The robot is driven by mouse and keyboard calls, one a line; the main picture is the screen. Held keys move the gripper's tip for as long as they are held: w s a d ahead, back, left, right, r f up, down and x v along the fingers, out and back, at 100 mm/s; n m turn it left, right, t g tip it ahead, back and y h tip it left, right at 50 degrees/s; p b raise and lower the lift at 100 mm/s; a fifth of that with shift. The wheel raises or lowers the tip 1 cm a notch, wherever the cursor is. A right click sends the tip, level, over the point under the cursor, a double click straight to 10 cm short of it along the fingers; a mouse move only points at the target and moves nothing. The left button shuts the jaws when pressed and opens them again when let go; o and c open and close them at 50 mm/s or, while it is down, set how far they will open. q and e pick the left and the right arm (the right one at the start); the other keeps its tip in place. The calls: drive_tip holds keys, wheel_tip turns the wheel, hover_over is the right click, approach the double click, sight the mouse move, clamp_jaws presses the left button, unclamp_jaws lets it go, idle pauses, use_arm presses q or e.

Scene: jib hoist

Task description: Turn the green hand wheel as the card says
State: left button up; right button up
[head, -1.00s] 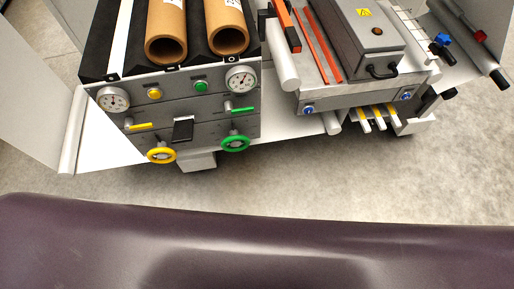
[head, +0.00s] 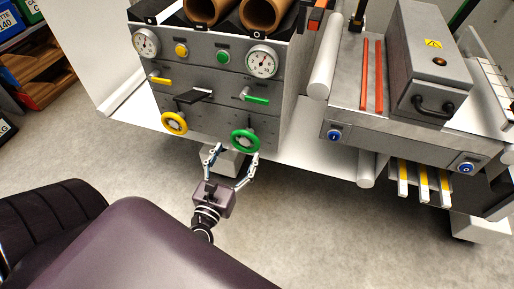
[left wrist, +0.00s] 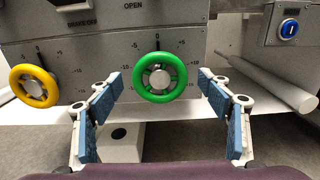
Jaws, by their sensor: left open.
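The green hand wheel (head: 245,141) is on the front of the grey panel (head: 215,112), low on its right side. It also shows in the left wrist view (left wrist: 160,98), with a dark scale marked from minus to plus on the panel around it. My left gripper (head: 232,158) is open just in front of and below the green wheel. In the left wrist view its blue-padded fingers (left wrist: 160,101) stand to either side of the wheel, apart from it. I see no card that I can read. My right gripper is not in view.
A yellow hand wheel (head: 174,123) sits left of the green one. A green lever (head: 256,99) and a black handle (head: 194,96) are above. A grey machine with blue buttons (head: 334,135) stands right. The floor in front is clear.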

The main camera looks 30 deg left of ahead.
sight(247, 138)
use_arm(q)
drive_tip(key=p+x, duration=0.1)
drive_tip(key=x, duration=0.7)
drive_tip(key=shift+s+a, duration=0.1)
drive_tip(key=shift+c, duration=0.5)
drive_tip(key=c, duration=0.8)
